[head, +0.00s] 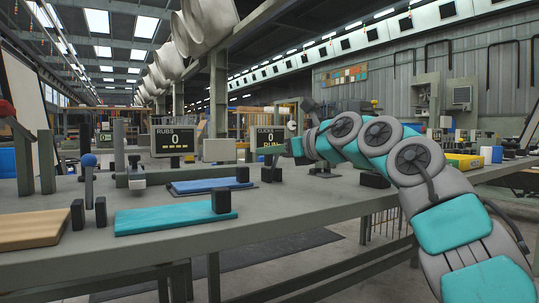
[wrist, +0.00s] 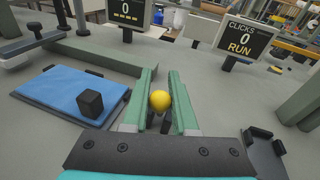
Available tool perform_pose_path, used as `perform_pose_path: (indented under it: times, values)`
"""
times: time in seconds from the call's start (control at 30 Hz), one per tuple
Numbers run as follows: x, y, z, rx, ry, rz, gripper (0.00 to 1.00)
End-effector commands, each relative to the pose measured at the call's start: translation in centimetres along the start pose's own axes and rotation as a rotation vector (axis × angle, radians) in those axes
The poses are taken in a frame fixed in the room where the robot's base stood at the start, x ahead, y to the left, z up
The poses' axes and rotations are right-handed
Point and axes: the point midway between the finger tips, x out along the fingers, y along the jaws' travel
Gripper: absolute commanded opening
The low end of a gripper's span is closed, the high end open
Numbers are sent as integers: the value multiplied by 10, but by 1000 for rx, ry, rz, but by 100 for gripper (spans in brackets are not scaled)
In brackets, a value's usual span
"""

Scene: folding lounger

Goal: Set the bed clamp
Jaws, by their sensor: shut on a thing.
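My gripper (wrist: 157,88) shows in the wrist view with its two green fingers closed around a yellow round knob (wrist: 160,101). Dark parts show just below the knob between the fingers; what it is mounted on is mostly hidden. I cannot tell for sure whether this knob belongs to the bed clamp. In the head view my gripper (head: 297,147) is over the far part of the grey bench, in front of the display reading CLICKS 0 RUN (head: 268,140). The knob cannot be made out there.
A blue pad (wrist: 72,94) with a black block (wrist: 91,103) lies left of my gripper. A display reading RUBS 0 (head: 173,140) stands behind.

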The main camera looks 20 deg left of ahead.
Motion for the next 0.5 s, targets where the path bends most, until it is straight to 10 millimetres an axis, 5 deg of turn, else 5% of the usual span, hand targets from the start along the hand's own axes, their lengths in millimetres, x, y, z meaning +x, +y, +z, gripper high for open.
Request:
perform_pose_path:
  times: [0.3, 0.33, 0.5]
  values:
    - [0, -1, -1, 0, 0, -1, 0]
    - [0, -1, -1, 0, 1, -1, 28]
    - [0, 0, 0, 0, 1, 0, 48]
